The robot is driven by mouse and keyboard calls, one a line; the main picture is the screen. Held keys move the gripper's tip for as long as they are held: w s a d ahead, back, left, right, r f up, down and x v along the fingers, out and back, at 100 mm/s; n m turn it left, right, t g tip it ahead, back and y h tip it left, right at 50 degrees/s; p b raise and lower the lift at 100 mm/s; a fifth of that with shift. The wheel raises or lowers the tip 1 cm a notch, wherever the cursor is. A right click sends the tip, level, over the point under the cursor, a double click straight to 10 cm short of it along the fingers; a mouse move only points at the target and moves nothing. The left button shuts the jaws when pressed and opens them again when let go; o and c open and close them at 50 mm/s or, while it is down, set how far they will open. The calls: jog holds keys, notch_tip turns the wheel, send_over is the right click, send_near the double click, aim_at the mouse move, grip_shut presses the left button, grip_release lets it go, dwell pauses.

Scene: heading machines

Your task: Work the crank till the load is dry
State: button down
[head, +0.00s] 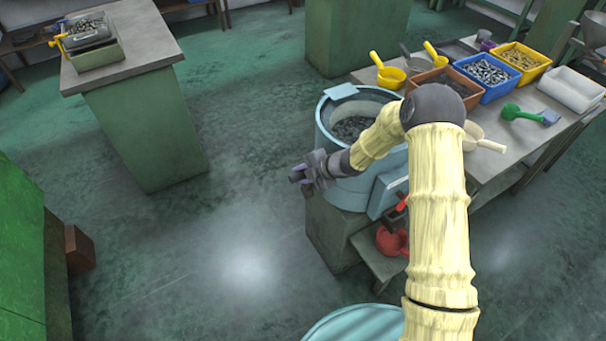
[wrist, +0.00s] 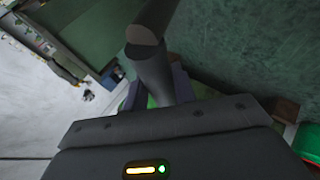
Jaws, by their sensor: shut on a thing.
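A round pale-blue tub (head: 338,125) stands on a dark block in the middle of the head view. The load (head: 350,127), dark grey small pieces, lies inside it; I cannot tell whether it is wet. My gripper (head: 305,175) is at the tub's left side, outside the wall. In the wrist view it is shut around a dark grey bar with a rounded end, the crank handle (wrist: 152,65). Where the crank joins the tub is hidden behind my gripper and arm.
A red object (head: 392,241) sits low beside the tub. The floor left of the tub is clear.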

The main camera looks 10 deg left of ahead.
jog(key=shift+w+r, duration=0.1)
jog(key=shift+w, duration=0.2)
jog(key=shift+d, duration=0.1)
jog(key=c, duration=1.1)
grip_release()
jog(key=shift+s+a, duration=0.2)
jog(key=shift+a, duration=0.05)
jog(key=shift+d+r, duration=0.1)
jog(key=shift+d, duration=0.1)
jog(key=v, duration=1.7)
jog(key=shift+a+p, duration=0.1)
jog(key=shift+p, duration=0.3)
